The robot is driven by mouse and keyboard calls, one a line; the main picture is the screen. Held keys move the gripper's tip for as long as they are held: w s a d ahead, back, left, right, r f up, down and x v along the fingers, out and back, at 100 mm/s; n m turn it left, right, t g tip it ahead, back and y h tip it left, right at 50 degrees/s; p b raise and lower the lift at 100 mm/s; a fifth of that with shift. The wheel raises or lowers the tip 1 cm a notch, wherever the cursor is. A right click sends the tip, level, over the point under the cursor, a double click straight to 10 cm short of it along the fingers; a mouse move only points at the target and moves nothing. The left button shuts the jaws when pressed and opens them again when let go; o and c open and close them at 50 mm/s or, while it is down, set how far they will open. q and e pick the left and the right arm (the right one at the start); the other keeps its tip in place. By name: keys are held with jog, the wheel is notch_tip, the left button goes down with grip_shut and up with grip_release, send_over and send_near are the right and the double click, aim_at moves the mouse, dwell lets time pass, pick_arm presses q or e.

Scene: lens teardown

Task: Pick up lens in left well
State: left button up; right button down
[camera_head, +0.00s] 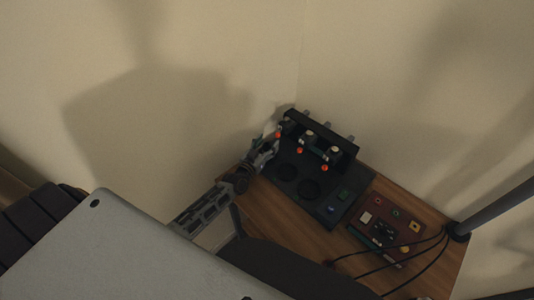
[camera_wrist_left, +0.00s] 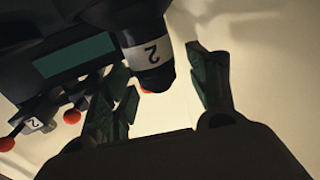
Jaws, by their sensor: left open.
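The black station (camera_head: 297,200) stands on the wooden table. It has two dark round wells, the left well (camera_head: 285,172) and the right well (camera_head: 310,188). I cannot tell whether a lens lies in the left well. My left gripper (camera_head: 272,138) is at the left end of the upright rack, above and behind the left well. Contact is unclear. My right gripper is not in view.
The upright black rack (camera_head: 340,146) holds several units with red balls (camera_head: 300,150). Right of the station is a reddish-brown board (camera_head: 378,238) with small parts. Black cables (camera_head: 400,250) cross the table's front right. Walls stand close behind the table.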

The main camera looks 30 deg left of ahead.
pick_arm(q)
jog(key=shift+c, duration=0.2)
dwell(0.3)
grip_shut()
